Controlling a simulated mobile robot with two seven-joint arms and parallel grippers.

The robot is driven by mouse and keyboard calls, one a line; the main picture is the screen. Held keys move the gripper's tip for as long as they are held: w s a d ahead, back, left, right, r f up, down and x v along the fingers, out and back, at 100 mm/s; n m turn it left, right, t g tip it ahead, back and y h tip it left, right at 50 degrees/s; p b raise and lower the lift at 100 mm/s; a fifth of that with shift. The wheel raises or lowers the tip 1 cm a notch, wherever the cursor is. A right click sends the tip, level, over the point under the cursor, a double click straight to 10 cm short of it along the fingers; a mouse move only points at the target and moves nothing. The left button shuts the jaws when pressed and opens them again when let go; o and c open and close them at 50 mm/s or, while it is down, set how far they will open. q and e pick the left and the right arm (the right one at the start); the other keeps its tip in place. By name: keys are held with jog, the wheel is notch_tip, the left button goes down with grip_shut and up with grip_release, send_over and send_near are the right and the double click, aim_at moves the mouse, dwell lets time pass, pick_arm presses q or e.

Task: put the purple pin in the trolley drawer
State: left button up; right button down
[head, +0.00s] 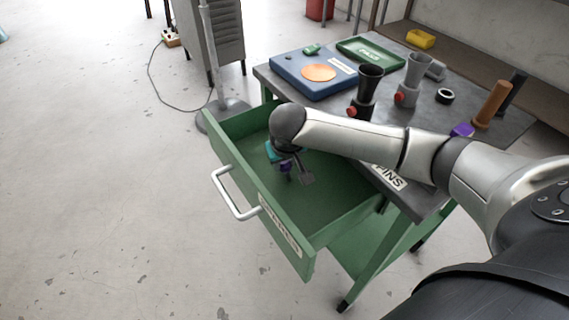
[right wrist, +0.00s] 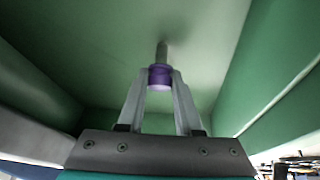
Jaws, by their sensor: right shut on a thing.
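The green trolley drawer (head: 345,216) stands pulled open in the head view, with a white handle on its front. My right gripper (head: 288,171) reaches down inside the drawer and is shut on the purple pin (head: 286,167). In the right wrist view the purple pin (right wrist: 160,76) sits between the two fingertips, with its grey shank pointing away toward the green drawer floor (right wrist: 205,40). I cannot tell whether the shank touches the floor. My left gripper is not in view.
On the grey trolley top (head: 425,125) stand a blue box (head: 300,86), a green tray (head: 372,55), a black cup (head: 370,80), a grey cup (head: 417,70), a brown cylinder (head: 492,104) and another purple piece (head: 462,130). Open floor (head: 120,220) lies left of the drawer.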

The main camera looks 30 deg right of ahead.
jog(key=shift+f, duration=0.1)
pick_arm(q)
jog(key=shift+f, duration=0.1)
pick_arm(e)
jog(key=c, duration=0.6)
grip_release()
jog(key=shift+r, duration=0.25)
jog(key=p+v, duration=0.3)
jog(key=v, duration=0.3)
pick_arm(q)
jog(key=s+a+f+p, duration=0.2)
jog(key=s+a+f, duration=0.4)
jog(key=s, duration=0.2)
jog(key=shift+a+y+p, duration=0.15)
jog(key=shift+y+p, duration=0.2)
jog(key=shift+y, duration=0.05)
pick_arm(e)
notch_tip(320, 180, up, 5)
send_over(285, 185)
jog(key=s, duration=0.2)
jog(key=shift+a+r, duration=0.15)
jog(key=shift+a, duration=0.25)
